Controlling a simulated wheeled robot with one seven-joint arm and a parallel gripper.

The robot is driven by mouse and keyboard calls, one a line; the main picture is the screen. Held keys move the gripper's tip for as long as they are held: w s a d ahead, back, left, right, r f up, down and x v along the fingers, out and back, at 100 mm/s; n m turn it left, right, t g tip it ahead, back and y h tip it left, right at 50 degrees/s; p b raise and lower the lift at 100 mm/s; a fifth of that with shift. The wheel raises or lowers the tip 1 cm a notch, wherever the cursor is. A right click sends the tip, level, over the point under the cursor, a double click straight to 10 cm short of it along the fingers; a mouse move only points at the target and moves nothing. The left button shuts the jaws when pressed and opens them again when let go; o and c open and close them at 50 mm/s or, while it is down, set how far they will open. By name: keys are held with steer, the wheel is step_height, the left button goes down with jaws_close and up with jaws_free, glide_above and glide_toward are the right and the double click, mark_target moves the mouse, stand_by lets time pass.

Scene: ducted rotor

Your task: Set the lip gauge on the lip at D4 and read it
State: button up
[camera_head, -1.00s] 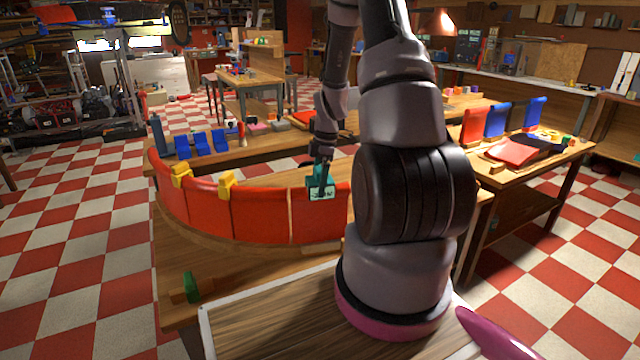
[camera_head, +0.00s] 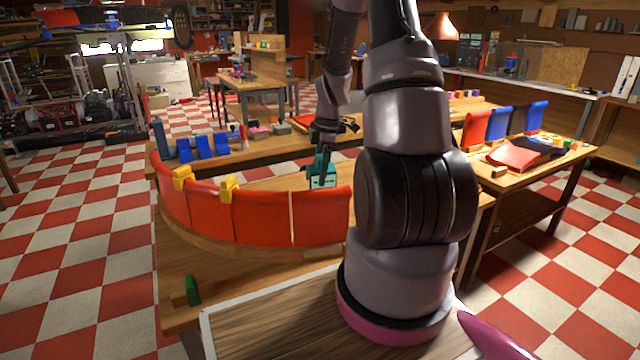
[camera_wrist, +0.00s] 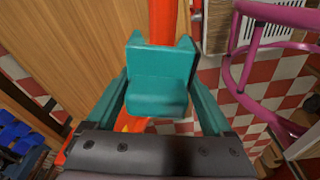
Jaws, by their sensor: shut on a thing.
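The lip gauge (camera_head: 323,174) is a teal block with a pale face, too small to read here. My gripper (camera_head: 322,160) is shut on it, and its teal fingers flank the gauge in the wrist view (camera_wrist: 158,82). The gauge is at or just above the top edge of the red curved duct wall (camera_head: 320,215), over the panel right of the pale seam. Contact with the lip cannot be told. In the wrist view the red lip (camera_wrist: 162,20) runs up behind the gauge. No D4 label is legible.
Yellow clips (camera_head: 182,177) (camera_head: 228,188) sit on the wall's lip to the left. A green block (camera_head: 192,290) lies at the bench's near left. Blue pieces (camera_head: 203,147) stand on the bench behind. A magenta tubular frame (camera_wrist: 265,60) shows at right in the wrist view.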

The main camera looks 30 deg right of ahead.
steer(key=shift+r, duration=5.05)
